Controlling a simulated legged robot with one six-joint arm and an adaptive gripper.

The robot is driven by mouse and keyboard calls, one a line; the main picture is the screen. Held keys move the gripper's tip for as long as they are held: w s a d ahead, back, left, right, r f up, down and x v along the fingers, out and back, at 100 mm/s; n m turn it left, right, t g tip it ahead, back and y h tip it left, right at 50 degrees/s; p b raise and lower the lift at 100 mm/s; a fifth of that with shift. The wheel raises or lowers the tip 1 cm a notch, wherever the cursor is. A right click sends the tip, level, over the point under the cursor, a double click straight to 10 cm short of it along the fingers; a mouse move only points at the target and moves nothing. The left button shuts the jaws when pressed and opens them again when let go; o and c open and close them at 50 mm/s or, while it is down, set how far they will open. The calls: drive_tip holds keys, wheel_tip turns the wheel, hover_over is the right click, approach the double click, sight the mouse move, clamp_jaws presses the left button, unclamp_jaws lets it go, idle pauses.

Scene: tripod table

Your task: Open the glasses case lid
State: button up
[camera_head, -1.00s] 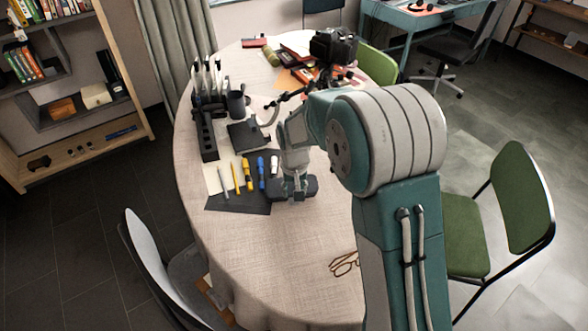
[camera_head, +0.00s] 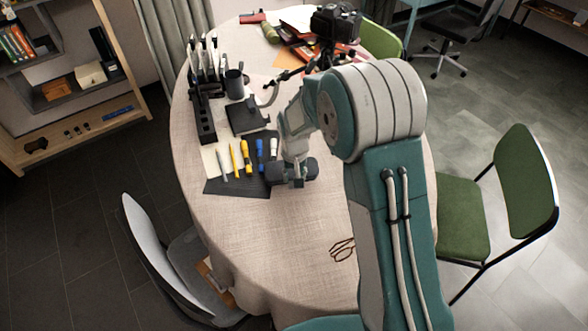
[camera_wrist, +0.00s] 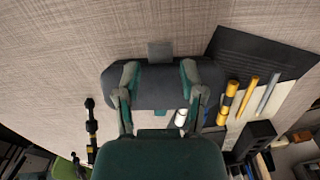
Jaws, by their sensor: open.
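The dark grey glasses case (camera_head: 276,172) lies on the cloth-covered table at the right edge of a black mat. In the wrist view the case (camera_wrist: 160,90) is a rounded dark block with a small grey tab (camera_wrist: 160,51) along its far edge. Its lid looks shut. My gripper (camera_wrist: 160,72) is open, with one finger over the left part of the case and one over the right. Whether the fingers touch it I cannot tell. In the head view my gripper (camera_head: 295,179) partly covers the case.
The black mat (camera_head: 225,187) holds pens and markers beside the case. A pair of glasses (camera_head: 342,250) lies nearer on the table. A black organizer (camera_head: 204,120), a mug (camera_head: 234,84) and a camera on a tripod (camera_head: 335,22) stand farther back. The table's front is mostly clear.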

drive_tip(key=shift+f, duration=2.25)
drive_tip(key=shift+c, duration=0.3)
drive_tip(key=c, duration=0.3)
